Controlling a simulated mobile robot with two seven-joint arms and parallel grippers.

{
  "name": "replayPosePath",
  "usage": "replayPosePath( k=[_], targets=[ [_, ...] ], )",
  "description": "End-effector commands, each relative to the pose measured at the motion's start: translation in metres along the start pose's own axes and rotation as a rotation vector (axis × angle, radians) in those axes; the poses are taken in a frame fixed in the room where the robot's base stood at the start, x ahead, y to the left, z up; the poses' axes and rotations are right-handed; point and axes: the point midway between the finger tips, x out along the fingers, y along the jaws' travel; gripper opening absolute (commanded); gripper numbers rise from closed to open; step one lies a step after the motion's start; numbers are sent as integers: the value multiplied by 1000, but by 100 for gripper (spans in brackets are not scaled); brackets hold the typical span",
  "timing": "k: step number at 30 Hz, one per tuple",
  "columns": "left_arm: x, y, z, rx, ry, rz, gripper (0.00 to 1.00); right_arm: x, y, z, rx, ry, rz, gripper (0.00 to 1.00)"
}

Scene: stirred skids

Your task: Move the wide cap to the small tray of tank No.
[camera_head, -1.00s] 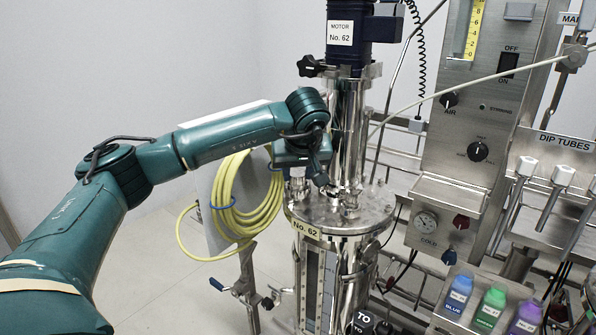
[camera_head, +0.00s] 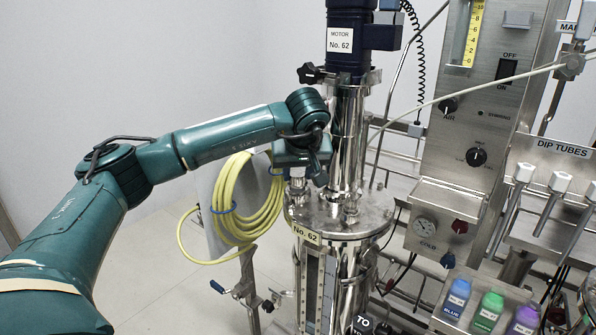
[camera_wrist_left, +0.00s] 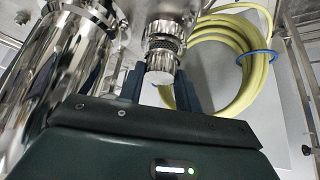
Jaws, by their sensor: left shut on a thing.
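The tank (camera_head: 335,213) is a steel vessel with a "No. 62" label on its lid edge. My left gripper (camera_wrist_left: 160,85) is over the left part of the lid; it also shows in the head view (camera_head: 300,172). Its two dark fingers are shut on a bright round steel cap (camera_wrist_left: 160,63) with a knurled band, seemingly the wide cap. In the head view a bit of steel fitting shows just below the gripper. I cannot tell whether the cap is still seated on its port. My right gripper is not in view.
The motor column (camera_head: 347,130) rises from the lid close beside my gripper. A coiled yellow hose (camera_head: 240,215) hangs behind. A steel shelf (camera_head: 450,193) juts from the control panel (camera_head: 480,110) at right. Coloured bottles (camera_head: 490,308) stand at lower right.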

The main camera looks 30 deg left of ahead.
Motion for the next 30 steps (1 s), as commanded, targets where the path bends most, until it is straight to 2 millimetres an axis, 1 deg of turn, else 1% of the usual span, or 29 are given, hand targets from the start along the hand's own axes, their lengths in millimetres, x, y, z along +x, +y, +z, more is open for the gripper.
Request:
replayPosePath(
  k=[5,23,30],
  targets=[
    [-8,0,-5,0,1,1,10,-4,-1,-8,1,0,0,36],
    [-49,0,-32,0,0,0,10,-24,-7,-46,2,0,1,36],
    [-51,0,-32,0,0,0,10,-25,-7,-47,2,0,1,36]
  ],
)
